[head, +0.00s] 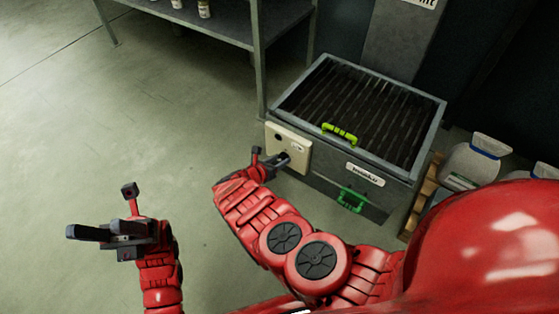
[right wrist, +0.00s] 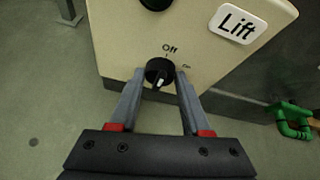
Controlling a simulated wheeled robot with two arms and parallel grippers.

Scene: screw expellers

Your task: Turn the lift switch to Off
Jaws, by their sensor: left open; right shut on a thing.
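The lift switch is a round black knob (right wrist: 159,71) on a cream panel, seen in the right wrist view. An "Off" mark is above it and an "On" mark to its upper right. A pale ridge on the knob faces the camera; I cannot tell for certain which mark it points to. My right gripper (right wrist: 160,88) is shut on the knob, one finger on each side. In the head view, my right gripper (head: 283,160) reaches the cream panel (head: 290,148) on the grey box. My left gripper (head: 92,234) is open and empty, over the floor at the lower left.
A "Lift" label (right wrist: 238,24) and another black knob (right wrist: 155,4) are on the panel. The grey box (head: 360,185) has a slatted top, a yellow-green handle (head: 340,133) and a green handle (head: 351,200). White containers (head: 475,160) stand right; a metal table (head: 225,22) stands behind. Left floor is clear.

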